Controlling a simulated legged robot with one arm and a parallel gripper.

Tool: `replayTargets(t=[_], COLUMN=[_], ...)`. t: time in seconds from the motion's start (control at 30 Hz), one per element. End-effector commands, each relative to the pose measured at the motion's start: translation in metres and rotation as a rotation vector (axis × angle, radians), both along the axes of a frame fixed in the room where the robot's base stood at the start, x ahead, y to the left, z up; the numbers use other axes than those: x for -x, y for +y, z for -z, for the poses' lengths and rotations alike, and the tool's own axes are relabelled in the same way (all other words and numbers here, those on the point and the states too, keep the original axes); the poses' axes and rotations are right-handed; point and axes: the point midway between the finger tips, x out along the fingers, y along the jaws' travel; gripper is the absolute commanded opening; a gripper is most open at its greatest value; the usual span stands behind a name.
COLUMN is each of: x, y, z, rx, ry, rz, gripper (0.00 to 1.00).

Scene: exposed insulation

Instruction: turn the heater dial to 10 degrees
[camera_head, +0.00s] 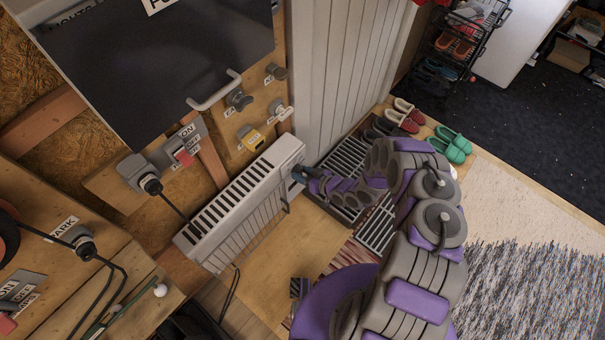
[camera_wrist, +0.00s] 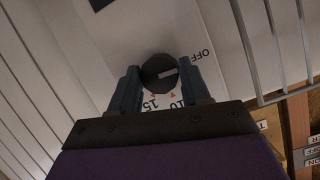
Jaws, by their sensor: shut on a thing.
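The white heater (camera_head: 240,205) stands against the wooden wall in the head view. My gripper (camera_head: 300,172) reaches its right end, where the dial is hidden by the fingers. In the wrist view the dial (camera_wrist: 158,70) is a dark round knob with a light pointer mark. My gripper (camera_wrist: 165,88) has one finger on each side of it and is shut on it. Printed marks OFF, 10 and 15 with small red ticks lie around the dial on the heater's white end panel (camera_wrist: 118,35). The light mark lies toward the right side of the knob, on the OFF side.
A black panel with a grey handle (camera_head: 214,90) hangs above the heater. Wall switches and a red-levered ON/OFF box (camera_head: 184,155) are behind it. A slatted shoe rack (camera_head: 375,225) and green clogs (camera_head: 450,145) are near my arm. A light rug (camera_head: 520,230) lies at right.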

Motion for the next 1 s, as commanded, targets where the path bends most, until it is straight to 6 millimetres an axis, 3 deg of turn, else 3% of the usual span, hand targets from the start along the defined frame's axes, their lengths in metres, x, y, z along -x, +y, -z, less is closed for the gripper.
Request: replayTargets(t=[1.0], x=[-0.0060], y=[-0.0061], z=[0.0044], rx=[-0.509], ry=[0.657], rz=[0.010], gripper=[0.16])
